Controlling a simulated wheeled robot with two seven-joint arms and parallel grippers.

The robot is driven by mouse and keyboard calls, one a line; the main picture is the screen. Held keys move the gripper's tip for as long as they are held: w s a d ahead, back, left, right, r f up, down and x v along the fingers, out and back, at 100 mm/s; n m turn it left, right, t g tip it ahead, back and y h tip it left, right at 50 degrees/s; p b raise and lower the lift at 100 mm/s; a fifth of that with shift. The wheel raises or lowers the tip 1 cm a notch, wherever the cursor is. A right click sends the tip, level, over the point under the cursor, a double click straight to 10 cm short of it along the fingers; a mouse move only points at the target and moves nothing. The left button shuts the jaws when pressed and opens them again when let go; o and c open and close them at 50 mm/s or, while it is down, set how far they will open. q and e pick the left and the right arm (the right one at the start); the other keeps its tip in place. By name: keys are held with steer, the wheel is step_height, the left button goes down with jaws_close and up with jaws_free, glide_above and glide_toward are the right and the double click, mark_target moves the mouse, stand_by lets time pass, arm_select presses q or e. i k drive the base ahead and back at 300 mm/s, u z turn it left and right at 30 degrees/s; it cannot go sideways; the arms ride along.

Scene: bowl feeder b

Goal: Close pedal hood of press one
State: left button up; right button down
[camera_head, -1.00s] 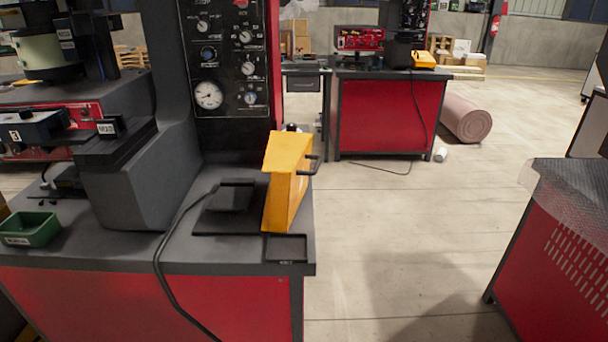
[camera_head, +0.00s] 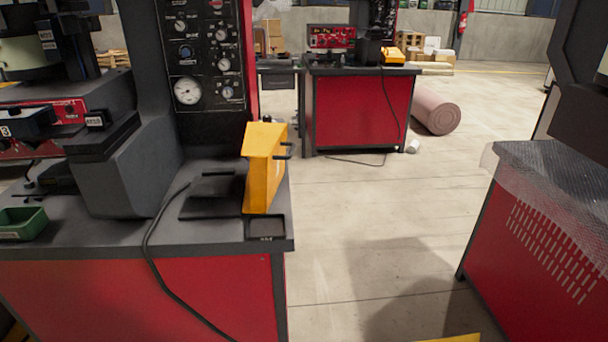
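The yellow pedal hood (camera_head: 263,168) stands raised on the grey top of the press table (camera_head: 120,240), near its right end. It has a dark handle on its right side. A dark flat pedal plate (camera_head: 212,196) lies to its left, with a black cable running from there over the table's front edge. The press body (camera_head: 125,170) with its control panel (camera_head: 205,65) rises behind. Neither of my grippers is in view.
A green bin (camera_head: 22,224) sits at the table's left. A red cabinet with a mesh-like cover (camera_head: 545,165) stands at the right. Between them the concrete floor (camera_head: 380,225) is clear. Another red workbench (camera_head: 360,110) and a pink roll (camera_head: 436,110) are farther back.

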mark_target(265, 143)
steer(key=u, duration=0.5)
steer(key=i, duration=1.2)
steer(key=z, duration=0.55)
